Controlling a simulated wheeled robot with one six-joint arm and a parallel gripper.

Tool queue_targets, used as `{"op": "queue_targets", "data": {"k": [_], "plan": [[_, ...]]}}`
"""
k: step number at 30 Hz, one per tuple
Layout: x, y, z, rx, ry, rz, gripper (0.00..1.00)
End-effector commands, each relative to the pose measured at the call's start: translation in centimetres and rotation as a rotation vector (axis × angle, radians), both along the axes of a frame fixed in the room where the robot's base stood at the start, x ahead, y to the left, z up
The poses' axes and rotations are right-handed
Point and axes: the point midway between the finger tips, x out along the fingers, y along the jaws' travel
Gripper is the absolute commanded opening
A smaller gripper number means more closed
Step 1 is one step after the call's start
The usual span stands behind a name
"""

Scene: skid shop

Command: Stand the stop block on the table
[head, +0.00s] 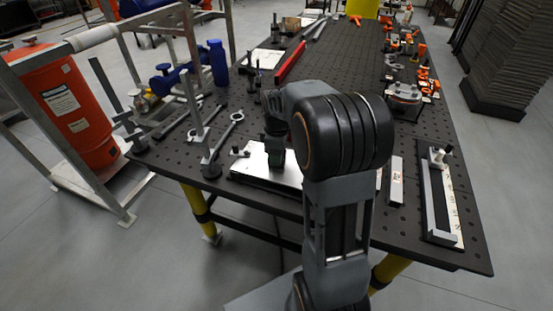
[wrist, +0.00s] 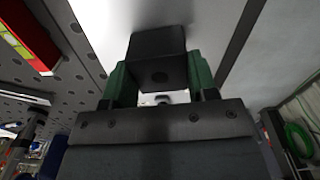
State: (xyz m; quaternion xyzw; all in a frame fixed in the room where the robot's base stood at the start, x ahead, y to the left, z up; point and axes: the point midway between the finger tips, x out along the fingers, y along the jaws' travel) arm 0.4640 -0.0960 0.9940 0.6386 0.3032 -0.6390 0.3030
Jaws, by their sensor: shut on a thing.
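The stop block looks like a dark block (wrist: 160,50) with a round hole in its near face, seen in the wrist view. My gripper (wrist: 159,82) is shut on it, with one green finger pad on each side. In the head view my gripper (head: 276,156) points down over a white plate near the front edge of the black perforated table (head: 335,80). My own arm hides part of that spot. I cannot tell whether the block touches the surface below.
A red bar (head: 290,62) lies behind my gripper. A channel with a scale (head: 440,200) lies at the right, and orange clamps (head: 422,75) line the right edge. The table's middle back is mostly clear.

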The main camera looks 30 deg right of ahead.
Motion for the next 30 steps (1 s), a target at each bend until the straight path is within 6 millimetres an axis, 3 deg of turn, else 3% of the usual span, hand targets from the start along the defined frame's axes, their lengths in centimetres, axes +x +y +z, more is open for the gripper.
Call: {"op": "queue_targets", "data": {"k": [24,30], "plan": [[0.1,0.0,5.7,0.0,-0.002,0.0,0.3],[0.0,0.0,6.0,0.0,-0.002,0.0,0.3]]}}
